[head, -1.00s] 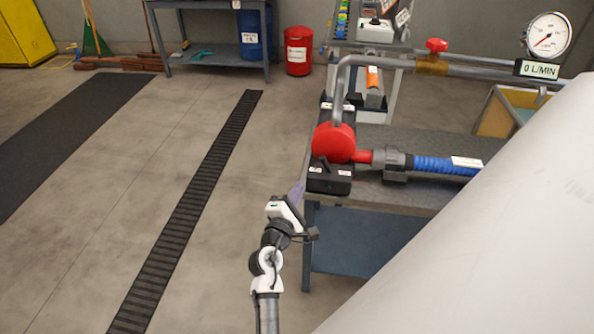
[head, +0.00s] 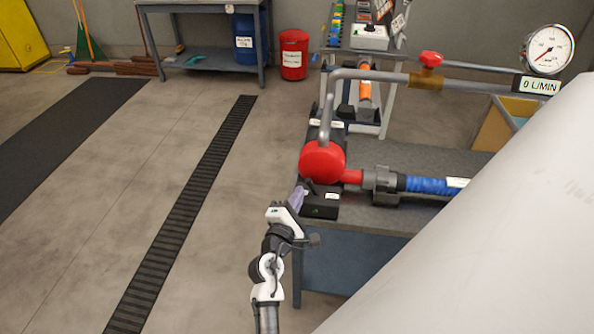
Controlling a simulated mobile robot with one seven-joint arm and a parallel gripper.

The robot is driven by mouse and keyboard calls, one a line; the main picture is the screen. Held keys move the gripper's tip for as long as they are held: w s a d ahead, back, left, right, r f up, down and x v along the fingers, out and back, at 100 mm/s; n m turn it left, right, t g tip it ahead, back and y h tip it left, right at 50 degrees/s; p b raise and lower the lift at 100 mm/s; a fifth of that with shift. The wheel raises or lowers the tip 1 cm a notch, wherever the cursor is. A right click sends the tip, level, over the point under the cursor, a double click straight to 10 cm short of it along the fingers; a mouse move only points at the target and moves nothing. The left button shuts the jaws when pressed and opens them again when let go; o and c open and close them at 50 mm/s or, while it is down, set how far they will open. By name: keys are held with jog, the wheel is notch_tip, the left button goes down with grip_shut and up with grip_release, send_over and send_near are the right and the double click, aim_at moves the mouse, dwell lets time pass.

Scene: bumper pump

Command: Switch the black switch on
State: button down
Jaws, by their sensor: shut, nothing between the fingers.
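The black switch (head: 325,207) is a dark box with small white labels, at the near left corner of the grey workbench, just in front of the red pump (head: 322,161). A short dark lever shows on its top, near my fingertips. My gripper (head: 298,195) is shut and empty, with its purple-grey fingers pointing up at the box's left end. The fingers overlap that end in the picture; I cannot tell whether they touch the lever. The lever's exact position is unclear. The flow display (head: 537,86) reads 0 L/MIN.
A blue hose (head: 430,185) runs right from the pump along the workbench (head: 400,215). A grey pipe with a red valve handle (head: 431,59) runs above it. My large white body part covers the lower right. The floor to the left is clear, with a dark grate (head: 190,210).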

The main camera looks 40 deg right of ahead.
jog(key=shift+s+d+r, duration=0.1)
jog(key=shift+d+r, duration=0.1)
jog(key=shift+d, duration=0.25)
